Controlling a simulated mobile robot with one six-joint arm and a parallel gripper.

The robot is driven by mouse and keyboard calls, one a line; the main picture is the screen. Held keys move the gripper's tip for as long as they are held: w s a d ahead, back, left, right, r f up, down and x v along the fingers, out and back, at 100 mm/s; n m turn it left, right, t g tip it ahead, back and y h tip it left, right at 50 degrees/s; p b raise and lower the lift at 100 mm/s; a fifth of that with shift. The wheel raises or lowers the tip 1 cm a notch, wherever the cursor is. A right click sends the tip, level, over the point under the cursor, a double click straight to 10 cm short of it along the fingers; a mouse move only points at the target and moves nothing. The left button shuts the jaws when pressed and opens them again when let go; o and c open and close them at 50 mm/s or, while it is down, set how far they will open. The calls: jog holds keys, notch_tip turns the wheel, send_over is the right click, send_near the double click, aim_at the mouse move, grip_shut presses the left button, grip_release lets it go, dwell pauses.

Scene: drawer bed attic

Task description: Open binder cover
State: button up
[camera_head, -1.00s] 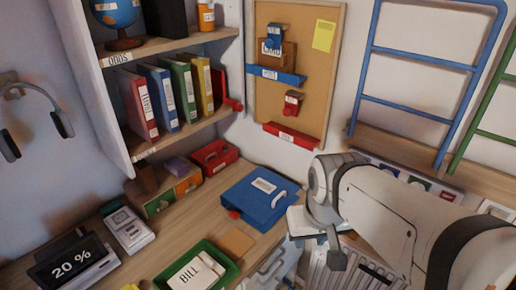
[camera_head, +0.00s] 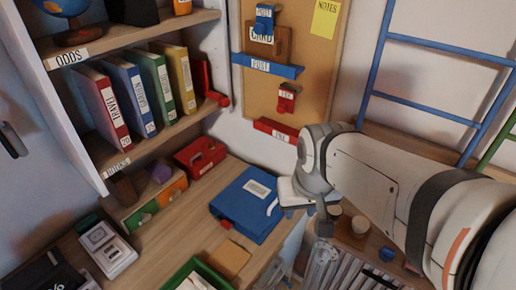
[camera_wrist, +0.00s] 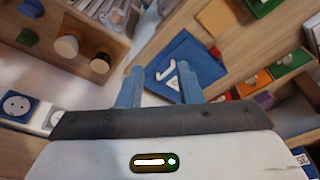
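A closed blue binder (camera_head: 247,203) lies on the desk, with a white label on its cover and a white handle-like part at its right edge. It also shows in the wrist view (camera_wrist: 205,67), beyond my fingers. My gripper (camera_wrist: 160,86) has two blue fingers spread apart with nothing visible between them. In the head view my gripper is just right of the binder, partly hidden by my wrist. I cannot tell whether a finger touches the binder. A small red piece (camera_head: 227,221) sits at the binder's front left edge.
Several upright binders, including a red one (camera_head: 104,103), stand on the shelf (camera_head: 150,142) above the desk. A red box (camera_head: 200,155), an orange pad (camera_head: 229,259) and a green tray (camera_head: 186,270) surround the binder. A blue ladder (camera_head: 432,113) leans at the right.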

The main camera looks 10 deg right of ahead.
jog(key=w+f+m+b, duration=0.2)
jog(key=w+f+m, duration=0.25)
jog(key=w, duration=0.35)
jog(key=m+g+y+b, duration=0.1)
jog(key=m+y+b, duration=0.1)
jog(key=m+b, duration=0.15)
send_near(273, 204)
jog(key=shift+m, duration=0.5)
jog(key=shift+x, duration=3.95)
jog(key=shift+s, duration=0.1)
jog(key=shift+c, duration=0.5)
grip_shut()
